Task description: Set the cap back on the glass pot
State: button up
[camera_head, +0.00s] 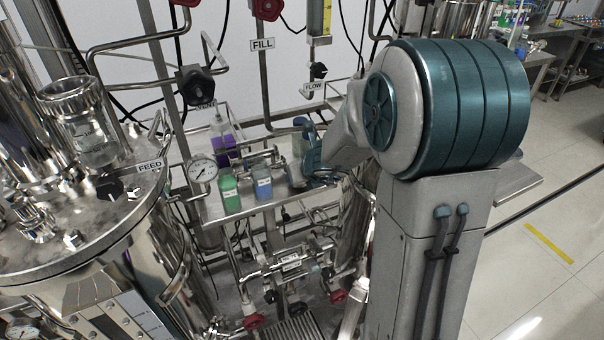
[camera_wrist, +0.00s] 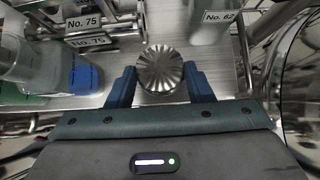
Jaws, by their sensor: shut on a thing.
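In the wrist view, a round silver cap (camera_wrist: 160,70) with a fluted top sits between the two blue fingers of my gripper (camera_wrist: 160,84). The fingers are shut on it, above or at a steel shelf; I cannot tell whether it touches the shelf. In the head view, my gripper (camera_head: 311,153) is over the shelf's right part, partly hidden by my arm, and the cap cannot be made out. The glass pot (camera_head: 82,130) stands upright at the left on the steel tank lid (camera_head: 75,225), with a steel ring at its top and no cap visible on it. My gripper is far right of it.
The steel shelf (camera_head: 285,197) carries green (camera_head: 229,191), blue (camera_head: 262,184) and purple (camera_head: 225,155) bottles. A pressure gauge (camera_head: 202,169), valves and pipes stand between shelf and tank. A bottle labelled No. 62 (camera_wrist: 208,22) is close to my gripper in the wrist view.

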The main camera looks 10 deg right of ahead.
jog(key=shift+r, duration=0.15)
dwell(0.4)
jog(key=shift+r+p, duration=1.4)
